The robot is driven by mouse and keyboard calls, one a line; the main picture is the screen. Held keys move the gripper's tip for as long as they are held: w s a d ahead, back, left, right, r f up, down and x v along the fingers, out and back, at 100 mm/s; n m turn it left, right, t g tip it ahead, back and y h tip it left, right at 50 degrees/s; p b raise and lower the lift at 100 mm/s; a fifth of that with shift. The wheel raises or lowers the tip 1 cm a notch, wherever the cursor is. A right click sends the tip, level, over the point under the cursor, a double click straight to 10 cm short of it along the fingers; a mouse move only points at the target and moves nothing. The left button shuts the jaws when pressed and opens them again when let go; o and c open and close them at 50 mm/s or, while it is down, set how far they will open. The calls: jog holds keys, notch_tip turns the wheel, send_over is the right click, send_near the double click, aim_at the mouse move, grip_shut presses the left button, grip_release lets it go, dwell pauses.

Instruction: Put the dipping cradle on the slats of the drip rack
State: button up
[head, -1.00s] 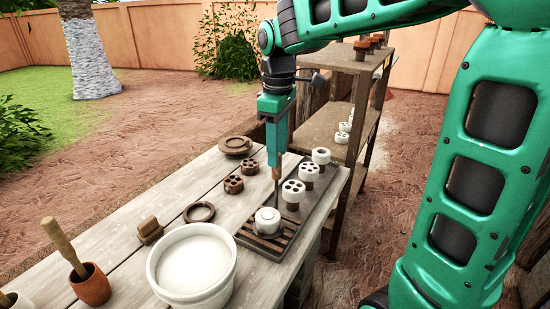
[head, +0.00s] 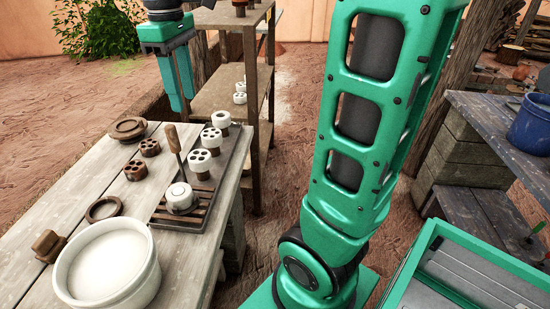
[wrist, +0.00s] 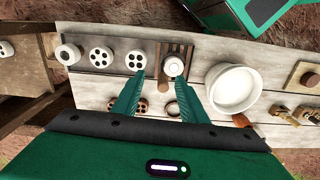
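The dipping cradle (head: 174,146) has a brown wooden handle on a thin dark rod. It stands nearly upright, its lower end at a round white piece (head: 180,197) on the slats (head: 190,218) of the drip rack (head: 227,160).
Several white holed pieces (head: 200,161) stand along the rack. A big white basin (head: 108,268) is at the front. Brown rings and holed discs (head: 149,147) lie on the table's left. A wooden shelf (head: 225,85) stands behind; a blue bucket (head: 530,125) is on the right.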

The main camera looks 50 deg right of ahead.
jog(key=s+d+f+m, duration=0.5)
jog(key=s+f, duration=0.3)
jog(key=s, duration=0.3)
jog(key=s+d+f+m, duration=0.5)
jog(key=s+f+m, duration=0.3)
jog(key=s, duration=0.3)
jog(key=shift+s+d+f, duration=0.15)
jog(key=shift+s+d, duration=0.2)
jog(key=shift+d, duration=0.05)
